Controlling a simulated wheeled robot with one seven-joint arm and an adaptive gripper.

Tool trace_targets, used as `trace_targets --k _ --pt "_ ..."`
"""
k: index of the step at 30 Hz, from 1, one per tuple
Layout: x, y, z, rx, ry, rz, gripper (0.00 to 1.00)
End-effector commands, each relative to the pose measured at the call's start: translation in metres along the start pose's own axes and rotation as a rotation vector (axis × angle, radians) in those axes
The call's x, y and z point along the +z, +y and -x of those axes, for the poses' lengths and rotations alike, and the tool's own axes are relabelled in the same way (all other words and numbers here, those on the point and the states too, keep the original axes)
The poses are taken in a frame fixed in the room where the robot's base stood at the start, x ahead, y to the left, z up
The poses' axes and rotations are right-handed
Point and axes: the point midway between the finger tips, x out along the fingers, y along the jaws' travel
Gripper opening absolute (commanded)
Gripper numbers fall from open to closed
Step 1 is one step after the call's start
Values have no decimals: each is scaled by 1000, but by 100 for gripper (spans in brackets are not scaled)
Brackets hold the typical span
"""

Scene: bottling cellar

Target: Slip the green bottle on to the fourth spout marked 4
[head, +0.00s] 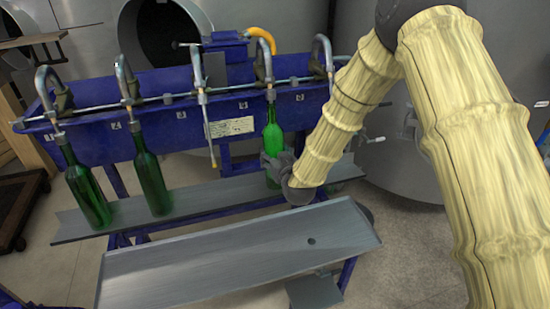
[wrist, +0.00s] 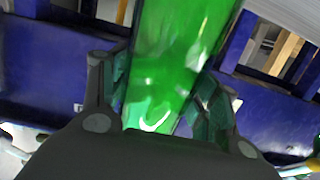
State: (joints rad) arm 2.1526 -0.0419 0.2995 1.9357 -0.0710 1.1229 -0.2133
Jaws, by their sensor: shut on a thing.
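The bright green bottle (head: 271,134) is upright in my gripper (head: 274,163), its base at or just above the grey shelf. My gripper is shut around its lower body. The bottle's mouth meets the lower end of the fourth spout (head: 268,72), beside the label 4 (head: 243,105). I cannot tell how far the spout reaches into the neck. In the wrist view, the green bottle (wrist: 178,50) fills the space between both fingers of my gripper (wrist: 165,98); its mouth is out of view.
Two darker green bottles (head: 88,190) (head: 150,180) hang at the first and second spouts. The third spout (head: 199,75) and fifth spout (head: 324,55) have no bottle. The blue trough (head: 170,135) stands behind, with the grey shelf (head: 215,196) below and an empty sloped tray (head: 240,245) in front.

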Motion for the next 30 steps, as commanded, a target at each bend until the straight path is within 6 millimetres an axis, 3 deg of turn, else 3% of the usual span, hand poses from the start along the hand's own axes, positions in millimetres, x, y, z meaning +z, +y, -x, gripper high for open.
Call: trace_targets --k 12,30 --pt "3 0 -12 0 51 0 16" --pt "3 0 -12 0 57 0 16"
